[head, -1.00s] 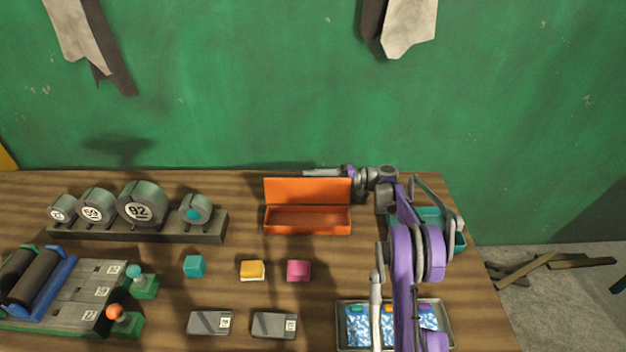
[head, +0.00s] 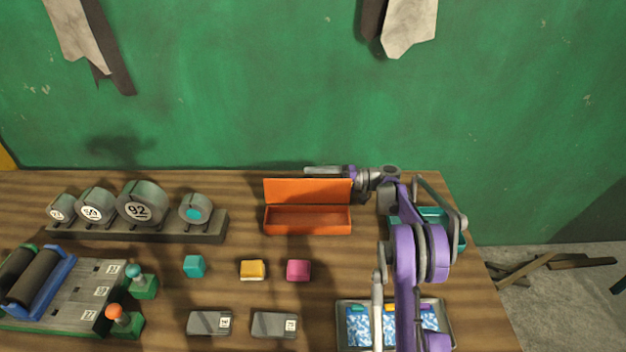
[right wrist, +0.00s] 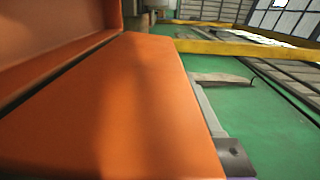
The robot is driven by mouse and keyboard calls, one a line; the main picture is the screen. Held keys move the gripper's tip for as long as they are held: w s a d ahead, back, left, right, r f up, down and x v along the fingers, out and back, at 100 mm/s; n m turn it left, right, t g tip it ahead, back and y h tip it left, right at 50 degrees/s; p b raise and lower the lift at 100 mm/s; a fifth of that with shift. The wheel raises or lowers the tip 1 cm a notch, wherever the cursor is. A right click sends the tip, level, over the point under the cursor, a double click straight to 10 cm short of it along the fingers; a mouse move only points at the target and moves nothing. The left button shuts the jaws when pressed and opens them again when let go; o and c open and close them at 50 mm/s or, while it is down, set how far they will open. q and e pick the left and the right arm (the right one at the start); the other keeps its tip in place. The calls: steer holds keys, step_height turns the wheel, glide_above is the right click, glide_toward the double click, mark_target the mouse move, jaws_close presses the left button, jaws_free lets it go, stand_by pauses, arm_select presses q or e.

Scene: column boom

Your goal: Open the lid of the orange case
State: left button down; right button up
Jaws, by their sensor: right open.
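The orange case (head: 307,219) stands on the wooden table with its lid (head: 307,190) raised upright along its back edge. The inside of the case is visible and looks empty. My right gripper (head: 322,172) is behind the lid's upper right part, reaching left, and is open. The lid hides part of it. In the right wrist view the orange case (right wrist: 110,110) fills the left side up close, and a gripper finger (right wrist: 234,157) shows at the lower right. Whether the gripper touches the lid cannot be told. My left gripper is not in view.
A teal container (head: 440,216) stands right of the case, partly behind my right arm. A tray (head: 341,325) sits at the front right. Teal, yellow and pink blocks (head: 298,271) lie in front of the case. A rack of numbered rolls (head: 140,235) stands left.

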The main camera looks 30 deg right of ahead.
mark_target(350, 179)
steer(key=b+v, duration=0.1)
steer(key=v, duration=0.9)
steer(key=shift+s+d, duration=0.15)
